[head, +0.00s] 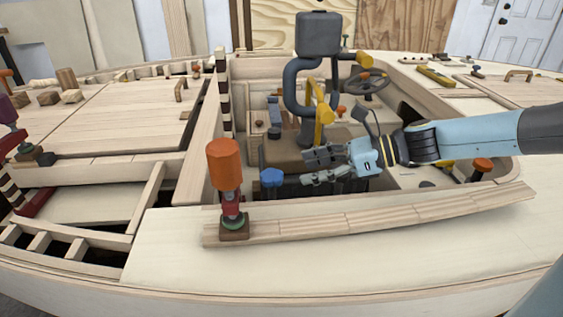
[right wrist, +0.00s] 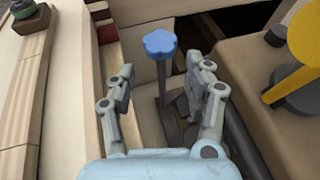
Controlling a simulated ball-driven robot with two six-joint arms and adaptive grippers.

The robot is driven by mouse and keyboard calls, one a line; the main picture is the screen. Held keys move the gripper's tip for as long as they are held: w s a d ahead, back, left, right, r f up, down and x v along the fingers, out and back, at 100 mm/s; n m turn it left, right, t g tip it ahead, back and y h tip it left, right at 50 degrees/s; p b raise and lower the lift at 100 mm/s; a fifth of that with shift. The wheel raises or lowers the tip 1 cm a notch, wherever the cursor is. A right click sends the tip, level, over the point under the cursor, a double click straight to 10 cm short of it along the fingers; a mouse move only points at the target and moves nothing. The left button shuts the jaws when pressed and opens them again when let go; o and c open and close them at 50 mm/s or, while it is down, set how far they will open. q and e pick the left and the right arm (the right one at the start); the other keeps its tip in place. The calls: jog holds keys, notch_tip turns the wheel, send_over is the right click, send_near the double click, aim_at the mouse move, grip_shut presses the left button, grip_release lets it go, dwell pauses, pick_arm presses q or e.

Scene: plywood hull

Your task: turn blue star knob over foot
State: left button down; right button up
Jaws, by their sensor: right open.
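The blue star knob (head: 271,177) stands on a thin grey stem inside the hull's cockpit, just right of the orange-topped post in the head view. In the right wrist view the knob (right wrist: 160,43) shows from above, with its stem going down to a dark base. My right gripper (head: 308,168) comes in from the right and is open and empty. In the right wrist view its two fingers (right wrist: 165,80) point toward the knob, which lies beyond the fingertips and between their lines, apart from both. The foot is not clearly identifiable. My left gripper is not in view.
An orange cylinder (head: 224,165) on a red post stands on the near deck, left of the knob. A wooden plank (head: 370,222) edges the cockpit. A steering wheel (head: 368,83) is farther back.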

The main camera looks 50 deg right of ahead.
aim_at(279, 175)
jog(key=b+x, duration=0.3)
jog(key=x, duration=0.3)
jog(key=shift+s+f, duration=0.1)
jog(key=shift+f, duration=0.05)
jog(key=shift+w+a+b, duration=0.35)
jog(key=shift+w+b, duration=0.15)
jog(key=shift+c, duration=0.2)
